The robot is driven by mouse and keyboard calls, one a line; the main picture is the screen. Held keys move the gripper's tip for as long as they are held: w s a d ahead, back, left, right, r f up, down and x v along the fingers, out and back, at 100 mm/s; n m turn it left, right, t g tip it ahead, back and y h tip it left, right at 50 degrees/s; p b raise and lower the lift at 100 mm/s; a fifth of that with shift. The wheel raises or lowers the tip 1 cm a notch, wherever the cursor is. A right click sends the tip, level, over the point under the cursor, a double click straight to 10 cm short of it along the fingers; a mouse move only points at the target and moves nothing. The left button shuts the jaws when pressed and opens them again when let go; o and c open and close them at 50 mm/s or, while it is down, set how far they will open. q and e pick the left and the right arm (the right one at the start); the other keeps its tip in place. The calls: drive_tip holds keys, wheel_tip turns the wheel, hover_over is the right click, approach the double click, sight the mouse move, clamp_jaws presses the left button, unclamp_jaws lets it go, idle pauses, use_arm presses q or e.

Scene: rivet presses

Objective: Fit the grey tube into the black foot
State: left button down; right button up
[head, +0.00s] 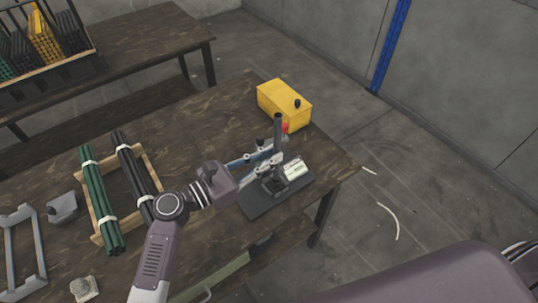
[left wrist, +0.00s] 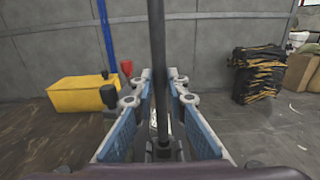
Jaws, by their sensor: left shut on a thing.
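The grey tube (head: 278,128) stands upright over the black plate at the right end of the table. My left gripper (head: 266,160) comes from the left and is shut on the tube. In the left wrist view the tube (left wrist: 158,55) runs vertically between the blue finger pads of the left gripper (left wrist: 164,120). The black foot (head: 273,185) is below the fingers on the black plate (head: 262,207), partly hidden by the gripper. The tube's lower end is close to the foot; I cannot tell whether it is inside. My right gripper is not in view.
A yellow box (head: 284,104) with a black knob stands behind the tube. A red knob (head: 285,127) and a pale block (head: 296,170) are close to the gripper. Green tubes (head: 100,200) and black tubes (head: 136,170) lie on a wooden rack to the left.

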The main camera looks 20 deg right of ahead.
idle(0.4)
use_arm(q)
drive_tip(key=shift+p, duration=0.45)
idle(0.6)
drive_tip(key=shift+f+b, duration=1.45)
drive_tip(key=shift+f, duration=0.4)
drive_tip(key=c, duration=1.8)
unclamp_jaws()
drive_tip(key=v, duration=1.2)
